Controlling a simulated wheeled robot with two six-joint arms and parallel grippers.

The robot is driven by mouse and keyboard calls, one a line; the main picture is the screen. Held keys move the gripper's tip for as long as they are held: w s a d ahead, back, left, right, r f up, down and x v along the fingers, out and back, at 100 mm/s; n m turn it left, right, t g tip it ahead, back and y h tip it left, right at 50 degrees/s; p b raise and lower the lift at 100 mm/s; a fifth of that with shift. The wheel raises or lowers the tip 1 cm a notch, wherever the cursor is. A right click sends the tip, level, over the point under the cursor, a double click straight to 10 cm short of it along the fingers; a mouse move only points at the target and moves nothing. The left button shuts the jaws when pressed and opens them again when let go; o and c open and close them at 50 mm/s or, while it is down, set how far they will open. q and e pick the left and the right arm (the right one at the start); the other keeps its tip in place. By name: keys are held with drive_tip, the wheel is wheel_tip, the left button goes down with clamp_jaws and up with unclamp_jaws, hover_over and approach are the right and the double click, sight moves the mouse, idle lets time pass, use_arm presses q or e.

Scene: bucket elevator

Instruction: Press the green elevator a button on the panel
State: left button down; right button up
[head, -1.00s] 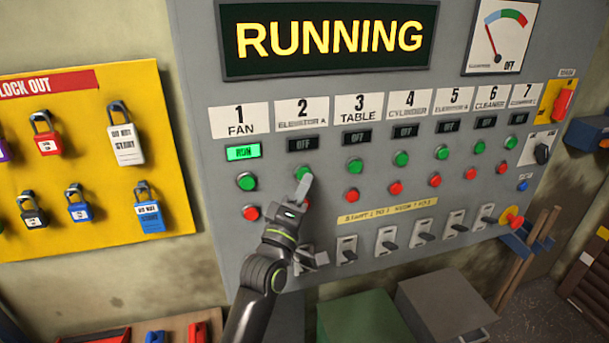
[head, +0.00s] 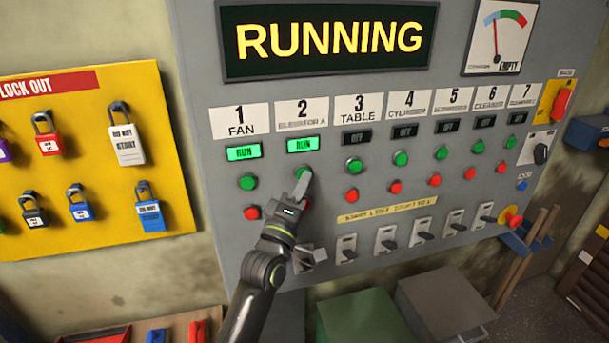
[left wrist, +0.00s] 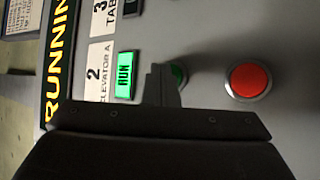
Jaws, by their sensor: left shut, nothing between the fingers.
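The grey control panel (head: 190,70) has a numbered column of controls for each machine. The green ELEVATOR A button (head: 303,172) is under label 2, partly covered by my left gripper. In the left wrist view, a sliver of the green button (left wrist: 180,75) shows beside the fingertips. My left gripper (head: 303,178) is shut and empty, its tip at the button; the exact contact is hidden. The ELEVATOR A indicator (head: 303,145) is lit green and reads RUN, also in the left wrist view (left wrist: 125,74). My right gripper is not in view.
The FAN indicator (head: 243,153) also reads RUN; the other indicators are dark. A red button (left wrist: 250,81) sits beside the green one. A yellow lockout board (head: 100,190) hangs at left. A green box (head: 362,318) and a grey box (head: 445,305) stand below the panel.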

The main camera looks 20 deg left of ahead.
use_arm(q)
drive_tip(key=shift+s+d+b, duration=0.45)
drive_tip(key=shift+s+b, duration=0.05)
drive_tip(key=shift+s, duration=0.2)
drive_tip(key=s+d+b, duration=0.2)
drive_tip(key=s+b, duration=0.1)
drive_tip(key=s, duration=0.1)
drive_tip(key=shift+s+d, duration=0.1)
drive_tip(key=shift+d, duration=0.3)
drive_tip(key=shift+f, duration=0.1)
idle(0.6)
